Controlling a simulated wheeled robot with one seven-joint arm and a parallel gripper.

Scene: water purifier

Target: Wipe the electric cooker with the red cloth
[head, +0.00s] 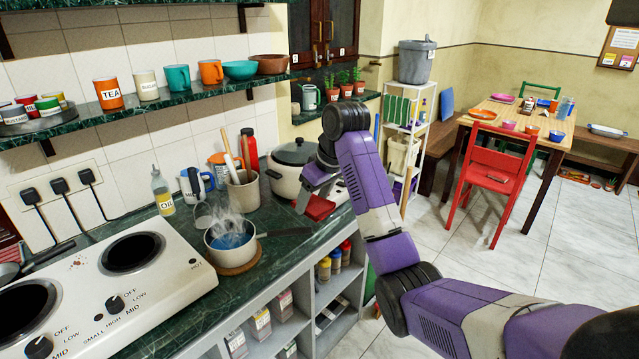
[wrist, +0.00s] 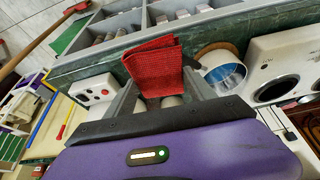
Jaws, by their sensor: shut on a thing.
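The red cloth (head: 318,207) is held by my gripper (head: 318,190) above the worktop's front edge, by the silver pot with a dark lid. In the wrist view the cloth (wrist: 155,66) looks folded, between the two fingers of my gripper (wrist: 160,92). The white electric cooker (head: 172,290) stands at the left end of the worktop, with two dark round plates, knobs and small red spots (head: 78,265) near its back. Part of the cooker (wrist: 285,48) shows at the right of the wrist view. The cloth is apart from the cooker.
A steaming pan (head: 230,243) stands on a round wooden board between the cooker and my gripper, its handle pointing right. The lidded pot (head: 290,170), utensil crock (head: 243,190) and oil bottle (head: 162,195) stand behind. A shelf (head: 150,105) with mugs hangs above.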

